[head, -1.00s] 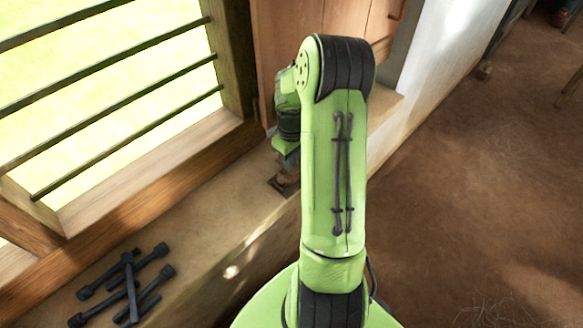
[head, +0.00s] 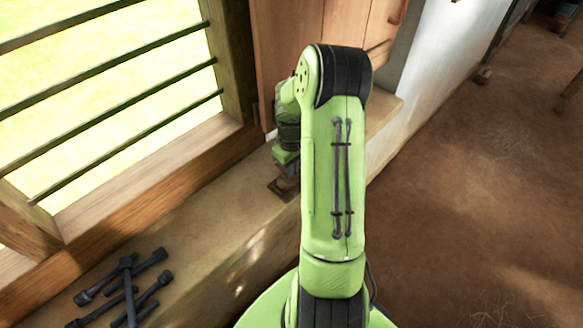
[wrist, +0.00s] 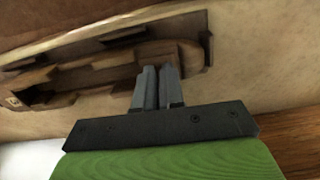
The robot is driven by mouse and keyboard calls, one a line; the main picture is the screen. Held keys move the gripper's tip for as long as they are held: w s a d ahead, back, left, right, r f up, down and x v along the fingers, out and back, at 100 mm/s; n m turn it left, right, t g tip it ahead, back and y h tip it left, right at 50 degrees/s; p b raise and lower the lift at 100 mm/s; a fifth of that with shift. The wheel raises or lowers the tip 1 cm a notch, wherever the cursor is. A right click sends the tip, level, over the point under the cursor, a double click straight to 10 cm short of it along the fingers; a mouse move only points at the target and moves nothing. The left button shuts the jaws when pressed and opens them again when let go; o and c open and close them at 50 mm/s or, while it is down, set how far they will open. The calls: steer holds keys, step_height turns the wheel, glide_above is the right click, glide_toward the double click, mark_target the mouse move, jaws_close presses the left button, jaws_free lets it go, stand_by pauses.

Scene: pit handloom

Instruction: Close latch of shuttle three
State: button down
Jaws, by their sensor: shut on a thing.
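A brown wooden shuttle (wrist: 75,82) lies across the upper part of the wrist view, with a hollow body, blocky raised parts and a rounded end at the right. My gripper (wrist: 156,72) comes at it from below in that view. Its two grey fingers are close together against the shuttle's near side, shut on a small part of it. The fingertips hide that part, and I cannot make out the latch clearly. In the head view my gripper (head: 286,170) is low over the sill, mostly behind my arm, beside a dark piece (head: 281,188).
The tan sill (head: 215,235) runs under the barred window (head: 110,110). Several dark rods with knobbed ends (head: 128,285) lie crossed on it at the lower left. A wooden shutter (head: 290,60) stands behind my arm. Brown floor (head: 470,200) is open at the right.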

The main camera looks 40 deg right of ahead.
steer(key=m, duration=0.4)
steer(key=shift+p, duration=0.3)
steer(key=m, duration=0.4)
steer(key=shift+m, duration=0.4)
steer(key=m, duration=0.4)
steer(key=shift+m, duration=0.3)
steer(key=shift+m+p, duration=0.35)
steer(key=shift+m, duration=1.65)
steer(key=c, duration=1.5)
jaws_free()
